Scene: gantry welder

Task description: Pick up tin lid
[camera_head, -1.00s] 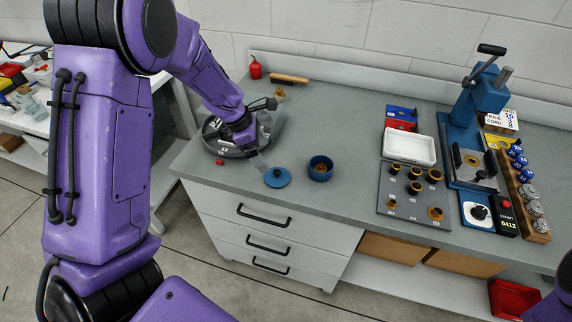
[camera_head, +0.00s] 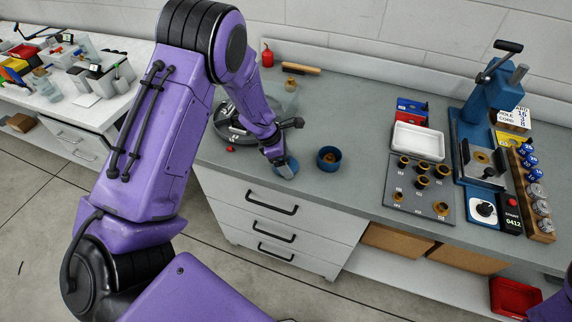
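The tin lid (camera_head: 292,163) is a small blue disc on the grey bench top, near the front edge. My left gripper (camera_head: 284,168) is down at the lid and covers part of it. The fingers are too small and too hidden to tell whether they are apart or closed on it. The open blue tin (camera_head: 329,160), with something brown inside, stands just right of the lid. My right gripper is out of view.
A dark round device (camera_head: 230,122) sits behind my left gripper, with a small red piece (camera_head: 231,149) beside it. A fitting board (camera_head: 402,203), white tray (camera_head: 418,142) and blue press (camera_head: 487,110) stand to the right. Bench is clear between the tin and the board.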

